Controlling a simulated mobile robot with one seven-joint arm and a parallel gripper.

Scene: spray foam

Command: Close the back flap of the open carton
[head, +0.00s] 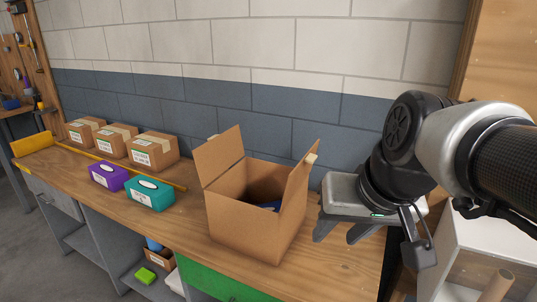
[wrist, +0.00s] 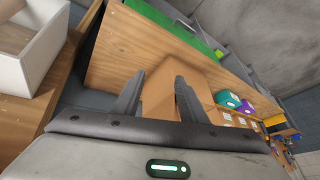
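The open brown carton (head: 250,230) stands on the wooden workbench near its front edge. One flap (head: 218,156) stands up at its left rear and another flap (head: 298,184) stands up along its right side. Something dark blue (head: 268,206) shows inside; most of the interior is hidden. My gripper (head: 341,236) is just right of the carton, fingers pointing down, apart from the flaps. In the wrist view my gripper (wrist: 159,82) has its two fingers spread with nothing held; part of the carton (wrist: 190,98) shows beyond and between them.
On the workbench (head: 120,180), a purple box (head: 109,176) and a teal box (head: 150,194) stand left of the carton, with several small sealed cartons (head: 152,151) behind. The block wall (head: 300,100) rises behind. A white box (head: 470,250) stands at the right.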

